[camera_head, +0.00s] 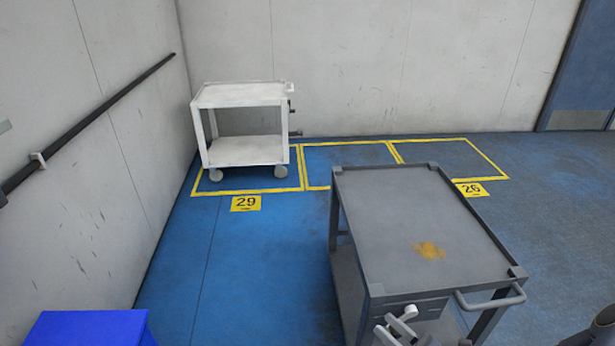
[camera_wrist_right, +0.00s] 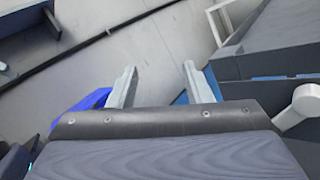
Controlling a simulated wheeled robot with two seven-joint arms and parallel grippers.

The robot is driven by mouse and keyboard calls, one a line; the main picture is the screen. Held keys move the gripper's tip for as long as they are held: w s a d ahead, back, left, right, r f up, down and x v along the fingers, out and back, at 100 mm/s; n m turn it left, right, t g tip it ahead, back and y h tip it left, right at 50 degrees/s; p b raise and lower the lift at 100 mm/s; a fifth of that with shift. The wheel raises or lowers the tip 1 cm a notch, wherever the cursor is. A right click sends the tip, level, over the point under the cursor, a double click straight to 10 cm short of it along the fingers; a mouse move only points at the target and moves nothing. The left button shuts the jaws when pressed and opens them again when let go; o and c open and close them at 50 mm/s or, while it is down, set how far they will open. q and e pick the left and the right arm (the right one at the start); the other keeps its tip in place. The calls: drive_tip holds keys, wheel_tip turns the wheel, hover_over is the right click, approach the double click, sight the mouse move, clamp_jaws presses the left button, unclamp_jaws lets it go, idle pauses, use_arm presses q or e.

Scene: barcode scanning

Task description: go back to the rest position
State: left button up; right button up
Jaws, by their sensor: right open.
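My right gripper (camera_head: 398,327) shows at the bottom edge of the head view, in front of the near end of the grey cart (camera_head: 400,205). In the right wrist view its two pale fingers (camera_wrist_right: 158,70) stand wide apart with nothing between them. The gripper is open and empty. My left gripper is in neither view. No scanner or item with a barcode shows.
The grey cart has a bare top with a rusty stain and a handle (camera_head: 490,298) at its near right corner. A white cart (camera_head: 240,95) stands in the marked bay 29. A blue box (camera_head: 88,328) is at bottom left. Blue floor (camera_head: 245,275) between them is clear.

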drive_tip(key=s+a+r+n+g+h, duration=0.25)
drive_tip(key=s+r+n+g, duration=0.4)
drive_tip(key=n, duration=0.65)
drive_tip(key=s+a+r+n+g+h, duration=0.1)
drive_tip(key=s+r+n+g+h, duration=0.2)
drive_tip(key=s+r+n+g, duration=0.65)
drive_tip(key=d+n+t+h, duration=0.5)
drive_tip(key=n+t, duration=0.2)
drive_tip(key=n, duration=0.1)
wheel_tip(320, 180, up, 16)
drive_tip(key=p, duration=1.5)
drive_tip(key=shift+s+d, duration=0.15)
drive_tip(key=shift+s, duration=0.15)
